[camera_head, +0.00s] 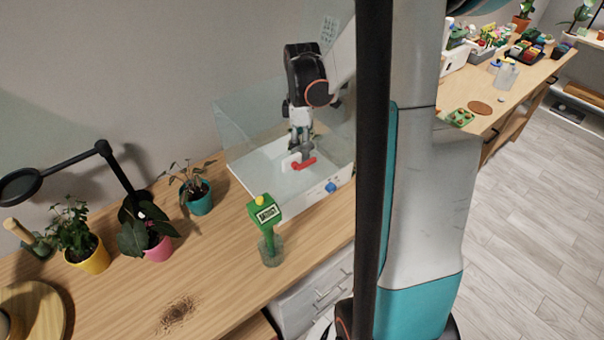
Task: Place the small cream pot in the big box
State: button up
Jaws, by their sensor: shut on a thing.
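The big box (312,201) has a white base and tall clear walls and stands at the back of the wooden bench, against the wall. My gripper (299,153) reaches down inside its clear walls, over the white floor. Its fingers are shut on a small pale thing (287,162), which looks like the small cream pot. My fingers hide much of it. A red piece (304,163) shows right at the fingertips; I cannot tell what it is, or whether the pot touches the box floor.
Plants in teal (200,202), pink (158,249) and yellow (88,257) pots stand left, near a black lamp (120,180). Spilled soil (177,312) lies at the front. My column hides the box's right side.

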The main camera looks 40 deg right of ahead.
notch_tip(320, 180, down, 10)
jog(key=shift+r+b, duration=0.2)
jog(key=shift+b, duration=1)
jog(key=shift+f, duration=0.15)
jog(key=o, duration=1.3)
notch_tip(320, 180, up, 12)
jog(key=p, duration=0.3)
jog(key=shift+r, duration=0.2)
